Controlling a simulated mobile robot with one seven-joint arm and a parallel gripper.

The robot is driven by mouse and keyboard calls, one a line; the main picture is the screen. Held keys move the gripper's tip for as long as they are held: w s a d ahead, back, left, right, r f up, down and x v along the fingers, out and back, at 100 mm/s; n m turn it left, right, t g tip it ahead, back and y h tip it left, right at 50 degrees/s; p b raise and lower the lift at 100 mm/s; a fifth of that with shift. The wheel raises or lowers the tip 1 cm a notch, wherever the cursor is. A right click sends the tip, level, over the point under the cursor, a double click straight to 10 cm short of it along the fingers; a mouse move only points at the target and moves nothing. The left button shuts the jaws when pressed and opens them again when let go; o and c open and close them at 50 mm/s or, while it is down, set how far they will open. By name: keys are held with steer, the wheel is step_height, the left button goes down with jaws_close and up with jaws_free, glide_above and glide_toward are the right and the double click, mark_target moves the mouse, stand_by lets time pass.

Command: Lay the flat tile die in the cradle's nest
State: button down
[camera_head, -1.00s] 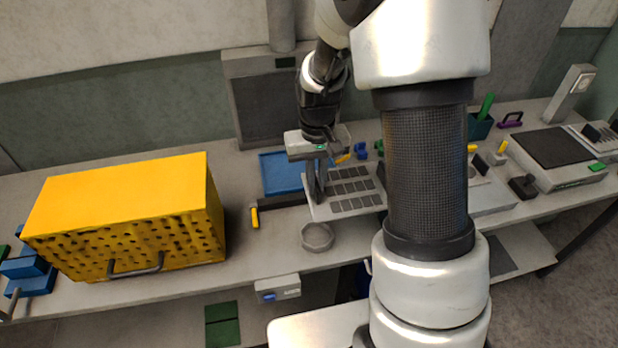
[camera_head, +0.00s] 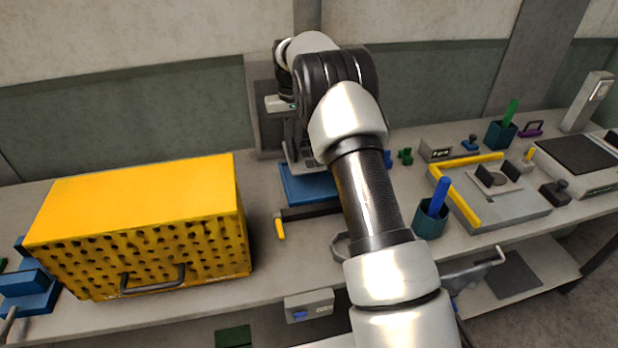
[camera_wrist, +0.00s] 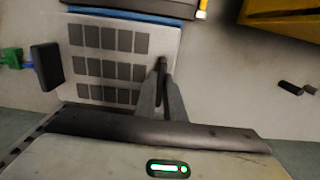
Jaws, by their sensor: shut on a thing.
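The flat tile die (camera_wrist: 83,20) is a pale plate with rows of dark grey squares, seen in the wrist view. My gripper (camera_wrist: 162,64) is shut on the die near its right edge in that view. In the head view my gripper (camera_head: 298,168) is over the back of the bench by a blue tray-like piece (camera_head: 302,190), and my arm hides most or all of the die. The blue piece also shows past the die in the wrist view (camera_wrist: 140,6). I cannot tell for sure which thing is the cradle, and no nest shows clearly.
A perforated yellow box (camera_head: 130,205) stands left. A dark bar with a yellow end (camera_head: 280,228) lies in front of the blue piece. Right of my arm are a teal cup (camera_head: 430,222) and a grey plate with a yellow angle fence (camera_head: 515,215).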

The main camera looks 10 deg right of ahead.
step_height(320, 180, down, 9)
steer(key=shift+r, duration=0.1)
stand_by(0.4)
steer(key=shift+f, duration=0.25)
steer(key=c, duration=1.8)
jaws_free()
steer(key=shift+c, duration=0.2)
